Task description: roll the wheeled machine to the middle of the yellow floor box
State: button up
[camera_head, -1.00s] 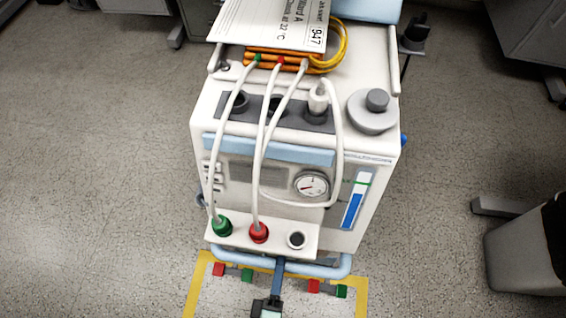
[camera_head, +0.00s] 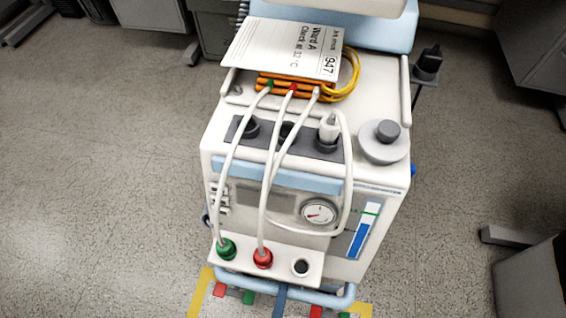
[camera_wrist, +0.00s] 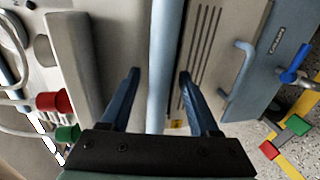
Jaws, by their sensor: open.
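The wheeled machine (camera_head: 385,210) is a white and light-blue cart with a gauge, white hoses and green and red knobs. It fills the middle of the head view. A light-blue bar (camera_head: 345,297) runs along its lower front. The yellow floor box (camera_head: 199,294) shows only in part at the bottom edge, in front of and partly under the bar; its middle is out of view. In the wrist view my gripper (camera_wrist: 160,77) is open, its two dark-blue fingers on either side of the light-blue bar (camera_wrist: 165,60). Whether they touch it, I cannot tell.
Red (camera_head: 220,290) and green (camera_head: 249,297) blocks lie by the yellow lines. A grey bin-like object (camera_head: 530,280) stands at lower right. Cabinets line the back. A card (camera_head: 285,48) and orange cables rest on the machine's top. Floor at left is clear.

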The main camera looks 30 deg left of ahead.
jog(key=p+v, duration=0.2)
jog(key=v, duration=1.1)
